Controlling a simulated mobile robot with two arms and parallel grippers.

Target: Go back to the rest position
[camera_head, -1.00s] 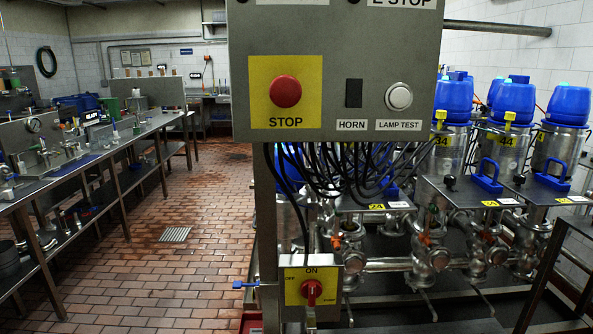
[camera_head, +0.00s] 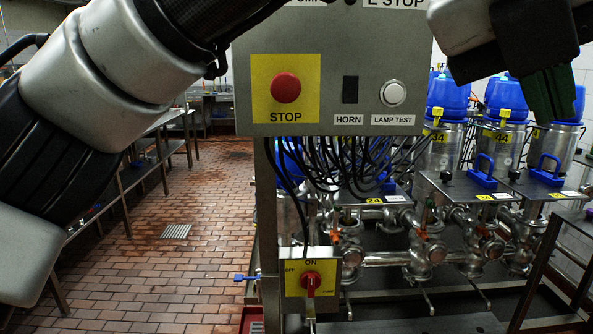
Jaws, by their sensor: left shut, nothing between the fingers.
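My left arm comes in from the left and fills the upper left of the view. It leaves the top edge, and the left gripper (camera_head: 550,108) hangs down at the upper right. Its dark green fingers are shut with nothing between them. They are in front of the blue-topped valves in the picture, to the right of the grey control box (camera_head: 335,105). I cannot tell the depth between them. My right gripper is not in view.
The control box carries a red STOP button (camera_head: 286,88) and a lamp test button (camera_head: 393,94). A yellow switch box (camera_head: 310,283) with a red knob is below. Valves and pipes fill the right. The tiled floor (camera_head: 180,270) at left is open, with a bench (camera_head: 125,196) beyond.

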